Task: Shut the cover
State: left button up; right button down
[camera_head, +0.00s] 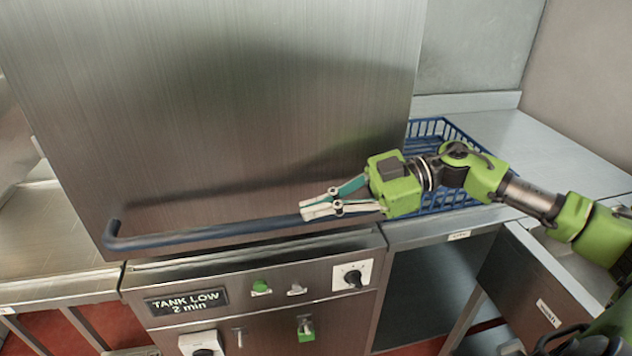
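The cover (230,110) is a large brushed-steel hood that fills the upper left of the head view. Its lower edge sits low, close above the machine's front panel (235,325); I cannot tell whether it is fully seated. A dark blue bar handle (215,232) runs along its lower front. My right gripper (312,207) reaches in from the right and lies over the right part of the handle, pointing left. Its fingertips look together with nothing between them; whether they touch the bar is unclear. It hides the handle's right end. My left gripper is not in view.
A blue rack (450,198) stands on the steel counter (550,150) to the right, partly behind my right arm. The front panel has a "TANK LOW 2 min" display (187,302), knobs and switches. Another steel counter (50,235) is at left.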

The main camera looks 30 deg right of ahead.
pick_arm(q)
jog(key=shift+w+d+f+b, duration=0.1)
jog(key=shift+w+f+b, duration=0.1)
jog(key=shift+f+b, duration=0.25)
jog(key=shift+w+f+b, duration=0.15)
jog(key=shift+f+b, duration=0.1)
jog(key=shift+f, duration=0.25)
pick_arm(e)
notch_tip(320, 180, down, 7)
jog(key=shift+s, duration=0.15)
jog(key=shift+f, duration=0.2)
notch_tip(320, 180, up, 5)
jog(key=p, duration=0.5)
jog(key=shift+s, duration=0.1)
pick_arm(q)
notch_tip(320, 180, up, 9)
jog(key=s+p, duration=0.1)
jog(key=p, duration=0.3)
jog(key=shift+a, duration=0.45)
pick_arm(e)
jog(key=v, duration=1)
jog(key=shift+s+f, duration=0.1)
